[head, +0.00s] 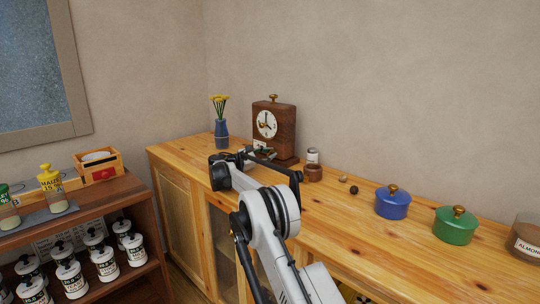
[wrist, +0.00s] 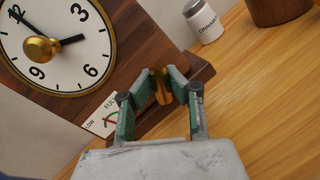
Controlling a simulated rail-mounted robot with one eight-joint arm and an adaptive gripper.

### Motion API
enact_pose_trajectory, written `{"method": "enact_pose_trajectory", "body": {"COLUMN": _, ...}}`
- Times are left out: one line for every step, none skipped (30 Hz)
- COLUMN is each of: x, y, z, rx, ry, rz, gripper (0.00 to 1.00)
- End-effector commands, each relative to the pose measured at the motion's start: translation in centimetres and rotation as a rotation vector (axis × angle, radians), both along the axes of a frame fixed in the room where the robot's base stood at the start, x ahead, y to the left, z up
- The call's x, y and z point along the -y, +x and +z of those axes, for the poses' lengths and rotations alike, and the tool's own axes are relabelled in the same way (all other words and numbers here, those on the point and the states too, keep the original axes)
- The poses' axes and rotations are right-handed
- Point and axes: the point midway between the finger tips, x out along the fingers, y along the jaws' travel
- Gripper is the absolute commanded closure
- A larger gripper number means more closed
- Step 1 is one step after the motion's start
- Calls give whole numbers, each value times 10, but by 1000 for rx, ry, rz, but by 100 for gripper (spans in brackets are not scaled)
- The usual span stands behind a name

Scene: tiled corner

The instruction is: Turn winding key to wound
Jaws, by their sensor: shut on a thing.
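A brown wooden mantel clock (head: 285,118) stands on the cabinet top against the wall. In the wrist view its white dial (wrist: 75,70) fills the upper left, tilted in the picture, with a brass knob (wrist: 40,48) at the centre. My gripper (wrist: 161,74) is at the clock's lower front, its two green-padded fingers shut on the brass winding key (wrist: 162,92). The key is partly hidden between the fingers. A small LOW–FULL gauge (wrist: 103,117) is left of the fingers; its exact needle reading is unclear. In the head view my arm mostly hides the gripper.
A blue vase (head: 221,132) with yellow flowers stands left of the clock. A white labelled jar (wrist: 203,22) and a brown pot (head: 313,174) stand to its right. Blue (head: 392,204) and green (head: 455,226) lidded pots are further along the wooden cabinet top (head: 350,230).

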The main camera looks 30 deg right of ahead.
Motion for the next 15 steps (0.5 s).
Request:
{"method": "enact_pose_trajectory", "body": {"x": 1, "y": -2, "z": -2, "rx": 1, "ry": 3, "rz": -6, "gripper": 100}}
{"method": "enact_pose_trajectory", "body": {"x": 1, "y": -2, "z": -2, "rx": 1, "ry": 5, "rz": -7, "gripper": 100}}
{"method": "enact_pose_trajectory", "body": {"x": 1, "y": -2, "z": -3, "rx": 2, "ry": 5, "rz": -7, "gripper": 100}}
{"method": "enact_pose_trajectory", "body": {"x": 1, "y": -2, "z": -3, "rx": 3, "ry": 5, "rz": -8, "gripper": 100}}
{"method": "enact_pose_trajectory", "body": {"x": 1, "y": -2, "z": -3, "rx": 3, "ry": 5, "rz": -8, "gripper": 100}}
{"method": "enact_pose_trajectory", "body": {"x": 1, "y": -2, "z": -3, "rx": 5, "ry": 6, "rz": -8, "gripper": 100}}
{"method": "enact_pose_trajectory", "body": {"x": 1, "y": -2, "z": -3, "rx": 6, "ry": 7, "rz": -8, "gripper": 100}}
{"method": "enact_pose_trajectory", "body": {"x": 1, "y": -2, "z": -3, "rx": 7, "ry": 7, "rz": -8, "gripper": 100}}
{"method": "enact_pose_trajectory", "body": {"x": 1, "y": -2, "z": -3, "rx": 9, "ry": 8, "rz": -9, "gripper": 100}}
{"method": "enact_pose_trajectory", "body": {"x": 1, "y": -2, "z": -3, "rx": 10, "ry": 8, "rz": -9, "gripper": 100}}
{"method": "enact_pose_trajectory", "body": {"x": 1, "y": -2, "z": -3, "rx": 12, "ry": 10, "rz": -9, "gripper": 100}}
{"method": "enact_pose_trajectory", "body": {"x": 1, "y": -2, "z": -3, "rx": 14, "ry": 10, "rz": -9, "gripper": 100}}
{"method": "enact_pose_trajectory", "body": {"x": 1, "y": -2, "z": -3, "rx": 16, "ry": 12, "rz": -9, "gripper": 100}}
{"method": "enact_pose_trajectory", "body": {"x": 1, "y": -2, "z": -4, "rx": 19, "ry": 12, "rz": -9, "gripper": 100}}
{"method": "enact_pose_trajectory", "body": {"x": 1, "y": -3, "z": -4, "rx": 22, "ry": 14, "rz": -10, "gripper": 100}}
